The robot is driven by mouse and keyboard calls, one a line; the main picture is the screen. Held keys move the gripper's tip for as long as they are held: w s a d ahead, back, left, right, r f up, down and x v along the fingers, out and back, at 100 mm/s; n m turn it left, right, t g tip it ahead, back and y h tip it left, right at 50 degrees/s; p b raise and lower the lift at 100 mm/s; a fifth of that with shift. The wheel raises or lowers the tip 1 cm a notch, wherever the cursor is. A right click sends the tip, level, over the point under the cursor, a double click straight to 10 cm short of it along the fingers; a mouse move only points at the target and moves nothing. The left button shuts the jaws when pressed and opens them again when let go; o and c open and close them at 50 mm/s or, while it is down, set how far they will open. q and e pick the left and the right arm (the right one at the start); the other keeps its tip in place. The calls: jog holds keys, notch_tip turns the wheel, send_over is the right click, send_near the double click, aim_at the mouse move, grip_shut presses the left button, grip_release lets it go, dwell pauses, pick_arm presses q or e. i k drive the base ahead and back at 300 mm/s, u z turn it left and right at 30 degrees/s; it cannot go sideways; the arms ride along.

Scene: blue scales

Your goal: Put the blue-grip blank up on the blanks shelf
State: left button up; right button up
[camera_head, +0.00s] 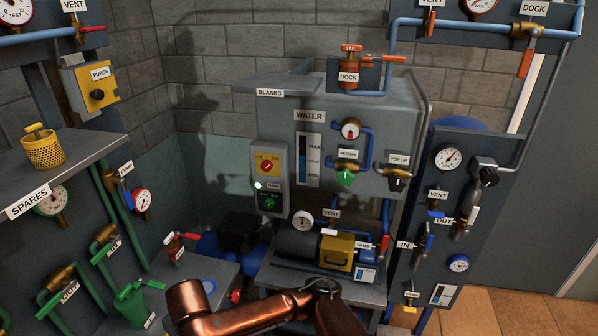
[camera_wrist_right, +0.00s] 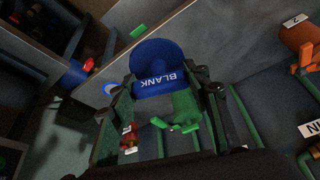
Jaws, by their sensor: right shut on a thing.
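The blue-grip blank (camera_wrist_right: 155,80) shows in the right wrist view, with a blue round plate and a blue grip lettered BLANK. My right gripper (camera_wrist_right: 168,84) is shut on it, a finger at each side of the grip. The blanks shelf (camera_head: 305,86) is the flat top of the grey cabinet in the head view, with a BLANKS label on its front edge. The blank and right gripper cannot be made out in the head view, where a copper arm link of mine crosses the bottom. My left gripper is in neither view.
The shelf's left part looks clear. A spares shelf (camera_head: 75,160) with a yellow basket (camera_head: 42,151) juts out at left.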

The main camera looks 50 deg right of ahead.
aim_at(277, 81)
jog(key=u, duration=0.05)
jog(key=k, duration=0.75)
jog(key=z, duration=0.75)
jog(key=i, duration=0.6)
jog(key=z, duration=0.5)
